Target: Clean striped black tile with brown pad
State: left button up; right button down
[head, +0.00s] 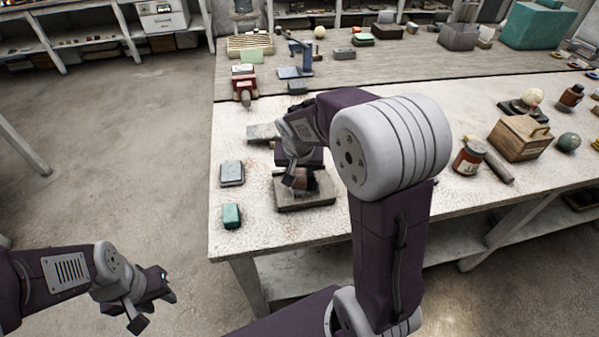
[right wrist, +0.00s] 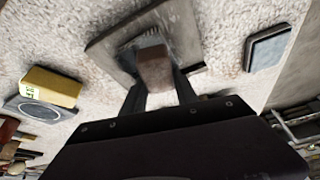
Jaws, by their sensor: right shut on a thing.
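My right gripper (head: 298,183) is shut on the brown pad (right wrist: 155,70), which shows between its two fingers in the right wrist view. The pad is over a flat grey-brown plate (head: 300,207), also in the right wrist view (right wrist: 190,35); I cannot tell whether they touch. I make out no stripes on this plate. My left gripper (head: 152,302) is open and empty, off the table at lower left.
A small teal block (head: 231,215) lies near the table's front left corner. A yellow sponge (right wrist: 50,86) is by a dark grey piece with an oval. A wooden box (head: 520,138), a brown jar (head: 468,157) and spheres stand at right. The front left corner is mostly clear.

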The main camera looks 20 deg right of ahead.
aim_at(299, 181)
jog(key=shift+s+a+f+b, duration=0.1)
jog(key=shift+s+a+b, duration=0.2)
jog(key=shift+s, duration=0.25)
jog(key=shift+s+a, duration=0.1)
jog(key=shift+s, duration=0.2)
jog(key=shift+s+a+b, duration=0.25)
jog(key=shift+s+b, duration=0.15)
jog(key=shift+s, duration=0.05)
jog(key=shift+s+a, duration=0.15)
jog(key=shift+s, duration=0.25)
jog(key=shift+w+d+p, duration=0.25)
jog(key=shift+w+p, duration=0.05)
jog(key=shift+w, duration=0.25)
jog(key=shift+w+d, duration=0.2)
jog(key=shift+w, duration=0.15)
jog(key=shift+w+d+r+p, duration=0.25)
jog(key=shift+w+p, duration=0.2)
jog(key=shift+w, duration=0.1)
jog(key=shift+w+d+f, duration=0.1)
jog(key=shift+w+d, duration=0.05)
jog(key=shift+w, duration=0.15)
